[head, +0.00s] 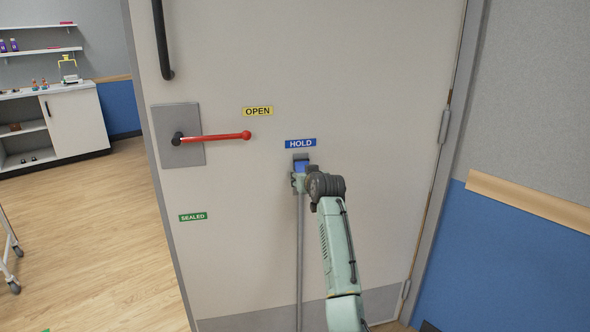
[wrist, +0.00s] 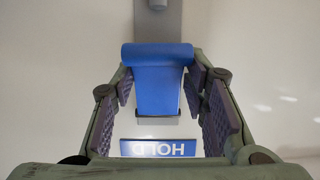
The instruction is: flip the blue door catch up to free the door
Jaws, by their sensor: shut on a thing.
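The blue door catch (head: 301,166) sits on a grey plate on the pale door (head: 390,100), just under the blue HOLD label (head: 300,143). A thin grey rod (head: 299,250) runs down the door below it. My gripper (head: 299,181) is at the catch, and my arm hides part of it in the head view. In the wrist view the catch (wrist: 158,80) lies between the two finger pads of my gripper (wrist: 165,95), which is shut on it. The HOLD label (wrist: 158,148) reads upside down there, beyond the catch's narrow end.
A red lever handle (head: 215,137) on a grey plate is left of the catch, near the OPEN label (head: 257,111). A black bar handle (head: 161,40) is above it. A wall with a wooden rail (head: 530,198) stands close on the right. The floor (head: 80,230) at left is mostly clear.

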